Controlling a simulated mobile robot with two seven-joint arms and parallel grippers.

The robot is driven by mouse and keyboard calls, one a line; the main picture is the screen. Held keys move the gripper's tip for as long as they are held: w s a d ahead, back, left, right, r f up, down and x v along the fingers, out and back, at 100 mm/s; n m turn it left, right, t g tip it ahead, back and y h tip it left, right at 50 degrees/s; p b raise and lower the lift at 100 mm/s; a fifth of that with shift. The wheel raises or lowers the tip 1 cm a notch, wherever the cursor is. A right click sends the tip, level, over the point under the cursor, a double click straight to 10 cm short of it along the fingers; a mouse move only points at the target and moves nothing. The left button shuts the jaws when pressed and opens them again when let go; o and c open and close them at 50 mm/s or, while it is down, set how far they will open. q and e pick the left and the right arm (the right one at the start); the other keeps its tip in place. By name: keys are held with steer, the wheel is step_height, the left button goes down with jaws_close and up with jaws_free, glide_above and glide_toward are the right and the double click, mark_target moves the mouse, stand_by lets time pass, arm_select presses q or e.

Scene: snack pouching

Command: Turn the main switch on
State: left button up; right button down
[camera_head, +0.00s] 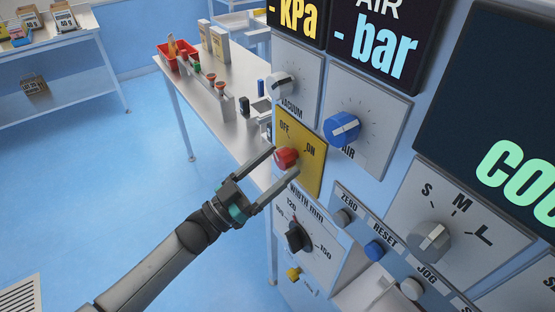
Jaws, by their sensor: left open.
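The main switch is a red knob (286,157) on a yellow plate (312,160) marked OFF at upper left and ON at right. My left gripper (283,165) is open in front of the plate, with its fingertips on either side of the red knob. I cannot tell whether the fingers touch it. Which mark the knob points to is not clear, as the fingers partly cover its edges. My right gripper is not in view.
Close around the yellow plate are the vacuum knob (278,84), the blue air knob (342,127) and the black width dial (298,237). A table (190,97) with a red bin (176,55) stands behind.

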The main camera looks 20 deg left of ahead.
arm_select(q)
steer(key=shift+w+d+r, duration=0.1)
steer(key=shift+w+d, duration=0.1)
steer(key=shift+w, duration=0.05)
jaws_close()
stand_by(0.7)
